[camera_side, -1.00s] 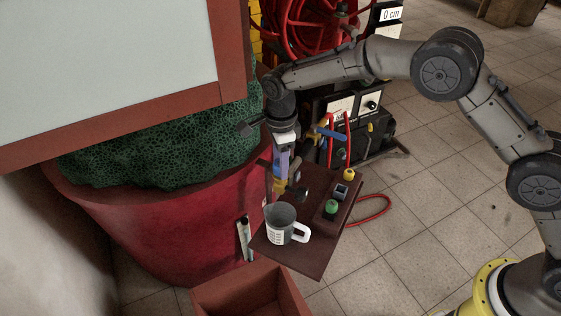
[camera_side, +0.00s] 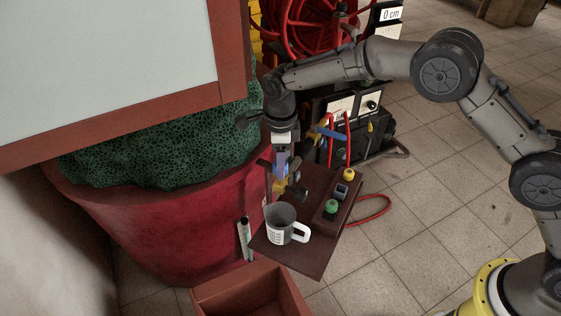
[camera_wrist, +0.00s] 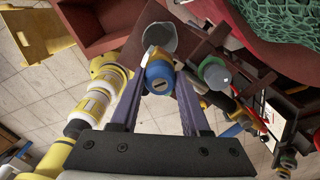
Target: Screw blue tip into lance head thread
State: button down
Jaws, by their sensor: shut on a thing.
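My gripper (camera_side: 281,165) points down over the small brown board (camera_side: 305,262). In the wrist view its two purple-grey fingers (camera_wrist: 161,84) are shut on the blue tip (camera_wrist: 159,77), a round blue piece with a slot in its end face. A little blue also shows between the fingers in the side view. A yellow brass-coloured piece (camera_side: 279,188), which may be the lance head, is directly below the tip; yellow also shows beyond the tip in the wrist view. Whether the tip is in the thread is hidden.
A white mug (camera_side: 279,232) stands on the board close by. A box (camera_side: 327,217) with a green and a yellow button is right of it. A brown crate (camera_side: 240,294) is in front, a red tub (camera_side: 165,232) to the left. A red hose (camera_side: 375,217) loops at the right.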

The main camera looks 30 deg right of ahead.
jog(key=shift+m, duration=0.8)
jog(key=shift+m, duration=0.9)
jog(key=shift+m, duration=0.9)
jog(key=c, duration=0.6)
grip_release()
